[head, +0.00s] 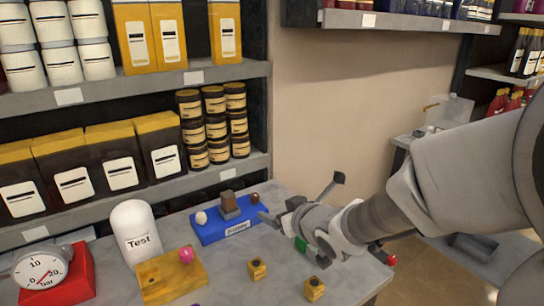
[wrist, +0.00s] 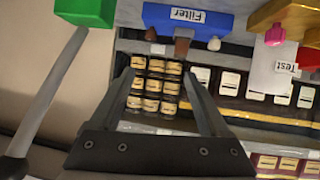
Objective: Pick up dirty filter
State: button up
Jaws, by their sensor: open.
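The blue base labelled "Filter" (head: 224,232) stands on the table. The brown block looks like the dirty filter; I cannot be sure. My gripper (head: 270,215) is open and empty, just right of the blue base. In the wrist view, the base (wrist: 187,20) appears upside down, beyond the open fingers (wrist: 157,80). The brown block (wrist: 181,46) and white ball (wrist: 214,43) also show there. Nothing is between the fingers.
A white "Test" cylinder (head: 134,230), a yellow block (head: 172,277) with a pink ball and a red gauge (head: 45,272) stand to the left. Two small yellow cubes (head: 257,268) lie in front. A green block (wrist: 92,12) is near my gripper. Stocked shelves stand behind.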

jog(key=y+b, duration=0.1)
jog(key=y, duration=0.1)
send_near(231, 197)
jog(key=shift+n, duration=0.3)
jog(key=b+x, duration=0.4)
jog(key=x, duration=0.4)
jog(key=shift+w+a+f, duration=0.15)
jog(key=shift+w+a, duration=0.05)
jog(key=shift+a, duration=0.05)
jog(key=shift+w+a+f, duration=0.1)
jog(key=shift+w+a, duration=0.1)
jog(key=shift+w, duration=0.15)
grip_shut()
